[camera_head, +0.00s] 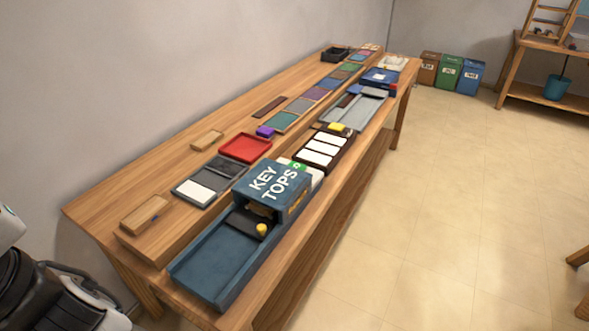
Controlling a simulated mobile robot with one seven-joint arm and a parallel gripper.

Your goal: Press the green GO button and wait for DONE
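A small green patch with a pale mark (299,167), which looks like the GO button, sits just behind the blue KEY TOPS box (272,183). It is on a pale unit (317,176) that the box partly hides. I cannot read any GO or DONE lettering at this size. The box has an open front with a dark piece and a yellow knob (262,229) at its mouth, above a blue tray (210,270). My gripper is not in view; white and black parts of my own body show at the lower left.
The long wooden bench (225,135) stands along the wall. A rack of white keys (322,150), a red tray (245,147) and a grey tray (203,187) lie near the box. The floor (450,220) right of the bench is clear. Coloured bins (450,72) stand far back.

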